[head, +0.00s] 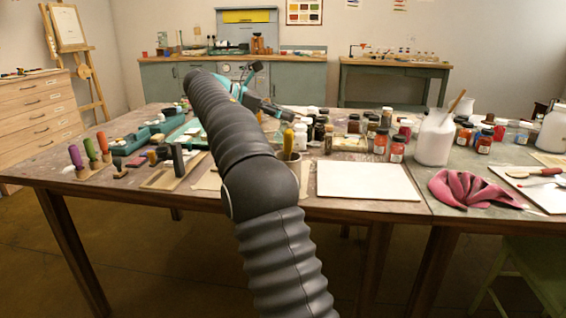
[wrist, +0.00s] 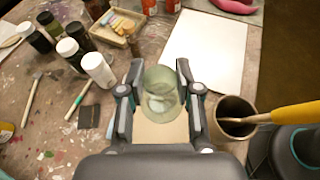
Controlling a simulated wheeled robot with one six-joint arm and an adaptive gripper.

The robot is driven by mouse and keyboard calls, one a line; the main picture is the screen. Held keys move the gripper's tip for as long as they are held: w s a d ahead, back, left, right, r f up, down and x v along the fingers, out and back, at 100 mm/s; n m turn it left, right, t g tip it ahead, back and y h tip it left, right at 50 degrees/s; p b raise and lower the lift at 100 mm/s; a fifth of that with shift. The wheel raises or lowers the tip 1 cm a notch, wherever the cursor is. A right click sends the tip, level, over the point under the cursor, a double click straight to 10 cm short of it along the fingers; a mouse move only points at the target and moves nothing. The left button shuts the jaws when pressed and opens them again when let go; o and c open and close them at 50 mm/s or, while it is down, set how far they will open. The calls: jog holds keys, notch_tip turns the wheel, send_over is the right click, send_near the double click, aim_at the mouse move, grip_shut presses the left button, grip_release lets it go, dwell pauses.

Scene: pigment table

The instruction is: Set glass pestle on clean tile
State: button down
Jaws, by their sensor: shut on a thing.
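The glass pestle (wrist: 161,88) is a clear, greenish glass piece between my gripper's fingers (wrist: 158,92) in the wrist view. The fingers are shut on its sides. A pale beige square (wrist: 160,131) shows below it; the height of the pestle over it is hard to judge. A flat white tile (wrist: 208,42) lies bare beyond the fingers, up and to the right. It also shows in the head view (head: 367,181), right of my arm.
A cup (wrist: 234,114) with a yellow-handled tool stands close to the right finger. Bottles (wrist: 98,70) and a small tray of pigment sticks (wrist: 122,27) stand to the left and beyond. A pink cloth (head: 474,188) lies right of the white tile.

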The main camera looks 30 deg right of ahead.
aim_at(282, 139)
notch_tip(282, 139, down, 7)
jog(key=shift+r+b, duration=0.1)
jog(key=shift+b, duration=1)
jog(key=shift+f+p, duration=0.2)
jog(key=shift+p, duration=0.3)
jog(key=shift+f, duration=0.7)
jog(key=shift+f, duration=0.2)
jog(key=c, duration=0.8)
grip_release()
jog(key=shift+f+b, duration=0.3)
jog(key=shift+b, duration=0.35)
jog(key=shift+a+b, duration=0.1)
jog(key=shift+b, duration=0.25)
jog(key=p+v, duration=0.4)
jog(key=v, duration=0.8)
jog(key=shift+s+r, duration=0.25)
jog(key=shift+r, duration=0.15)
